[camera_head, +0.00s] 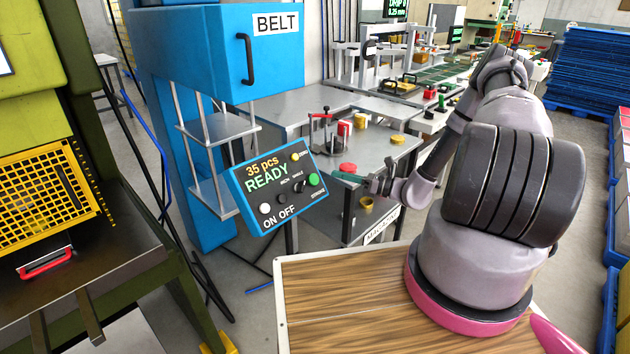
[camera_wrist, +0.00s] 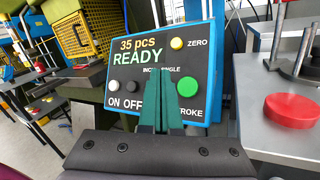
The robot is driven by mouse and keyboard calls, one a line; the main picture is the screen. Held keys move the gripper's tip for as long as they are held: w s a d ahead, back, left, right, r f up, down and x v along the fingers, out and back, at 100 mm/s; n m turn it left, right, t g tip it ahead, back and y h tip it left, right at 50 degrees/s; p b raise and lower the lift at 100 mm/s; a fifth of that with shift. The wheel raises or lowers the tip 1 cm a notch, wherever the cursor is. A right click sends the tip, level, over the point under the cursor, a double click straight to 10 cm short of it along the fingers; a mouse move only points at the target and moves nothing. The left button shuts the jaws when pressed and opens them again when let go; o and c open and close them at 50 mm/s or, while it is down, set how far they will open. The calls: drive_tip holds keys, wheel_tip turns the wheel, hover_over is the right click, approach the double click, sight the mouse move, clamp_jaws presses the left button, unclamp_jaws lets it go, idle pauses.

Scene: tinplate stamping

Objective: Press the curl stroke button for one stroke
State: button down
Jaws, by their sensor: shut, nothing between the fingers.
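The control panel (camera_head: 277,183), a black face in a blue frame, reads "35 pcs READY". Its bright green button (camera_head: 314,179) is at the right side, above the label ending in "STROKE". My gripper (camera_head: 338,175) is shut and empty, its dark green fingers pointing left toward that button. In the wrist view the fingers (camera_wrist: 181,80) stand in front of the panel (camera_wrist: 130,78) and partly overlap the green button (camera_wrist: 194,87) and the label. I cannot tell whether they touch it. The INCH/SINGLE selector is mostly hidden behind the fingers there.
The panel also has a yellow ZERO button (camera_wrist: 177,43), a white button (camera_wrist: 111,88) and a black button (camera_wrist: 133,88). The blue BELT machine (camera_head: 215,40) stands behind.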

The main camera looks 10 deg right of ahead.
sight(310, 178)
drive_tip(key=w+a+f, duration=0.4)
drive_tip(key=w, duration=0.1)
drive_tip(key=shift+w+f, duration=0.3)
drive_tip(key=shift+f, duration=0.1)
drive_tip(key=shift+w+a+f, duration=0.1)
drive_tip(key=shift+a, duration=0.05)
idle(1.9)
drive_tip(key=shift+w+a+f, duration=0.15)
drive_tip(key=shift+w+a+f, duration=0.25)
drive_tip(key=shift+w, duration=0.1)
idle(0.8)
drive_tip(key=shift+s+d+r, duration=0.1)
drive_tip(key=shift+s, duration=0.05)
drive_tip(key=shift+s+d+r, duration=0.35)
drive_tip(key=shift+s+r, duration=0.05)
drive_tip(key=shift+s, duration=0.1)
idle(0.4)
drive_tip(key=shift+s+d+r, duration=0.6)
drive_tip(key=shift+s+r, duration=0.15)
drive_tip(key=shift+s, duration=0.1)
drive_tip(key=shift+s+d+r, duration=0.6)
drive_tip(key=shift+s+r, duration=0.1)
drive_tip(key=shift+s, duration=0.1)
